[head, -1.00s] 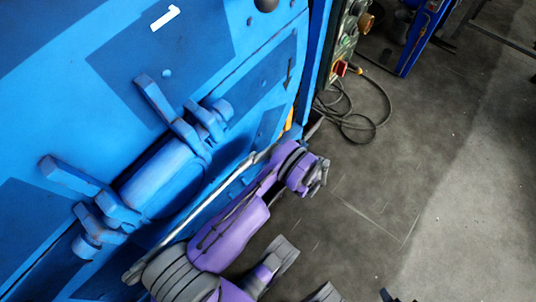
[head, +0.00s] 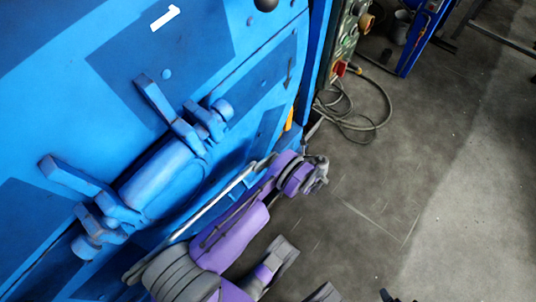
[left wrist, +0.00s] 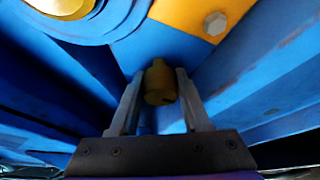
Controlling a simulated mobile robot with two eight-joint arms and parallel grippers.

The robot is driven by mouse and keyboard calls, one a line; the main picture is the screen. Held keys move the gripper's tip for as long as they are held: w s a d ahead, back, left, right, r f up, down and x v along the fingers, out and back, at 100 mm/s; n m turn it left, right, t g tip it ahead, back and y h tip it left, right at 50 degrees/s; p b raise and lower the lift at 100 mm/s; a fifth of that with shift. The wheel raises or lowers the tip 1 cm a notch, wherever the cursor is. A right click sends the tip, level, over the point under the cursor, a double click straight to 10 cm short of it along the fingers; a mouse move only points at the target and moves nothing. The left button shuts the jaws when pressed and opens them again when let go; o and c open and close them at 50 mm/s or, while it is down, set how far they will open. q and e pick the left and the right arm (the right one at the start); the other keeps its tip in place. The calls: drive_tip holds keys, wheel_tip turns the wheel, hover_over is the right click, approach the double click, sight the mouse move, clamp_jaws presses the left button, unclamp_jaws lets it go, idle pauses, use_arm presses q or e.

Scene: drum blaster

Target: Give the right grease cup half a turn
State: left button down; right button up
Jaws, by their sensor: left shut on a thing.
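A small dull-yellow grease cup (left wrist: 160,90) with a round body and a narrower top is in the middle of the left wrist view, below blue machine housing. My left gripper (left wrist: 160,74) is shut on it, with one grey finger on each side. In the head view my purple left arm lies along the lower edge of the blue machine. My right gripper is not in view.
The blue machine wall (head: 215,40) with its latch fittings (head: 160,180) fills the left of the head view. A yellow plate with a bolt (left wrist: 215,23) and a round yellow part (left wrist: 62,6) are near the cup. A cable (head: 372,125) lies on the open floor (head: 440,180).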

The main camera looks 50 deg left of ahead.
use_arm(q)
drive_tip(key=shift+c, duration=1.9)
unclamp_jaws()
drive_tip(key=v, duration=1)
drive_tip(key=shift+w+d, duration=0.2)
drive_tip(key=shift+d, duration=0.1)
drive_tip(key=shift+r, duration=0.15)
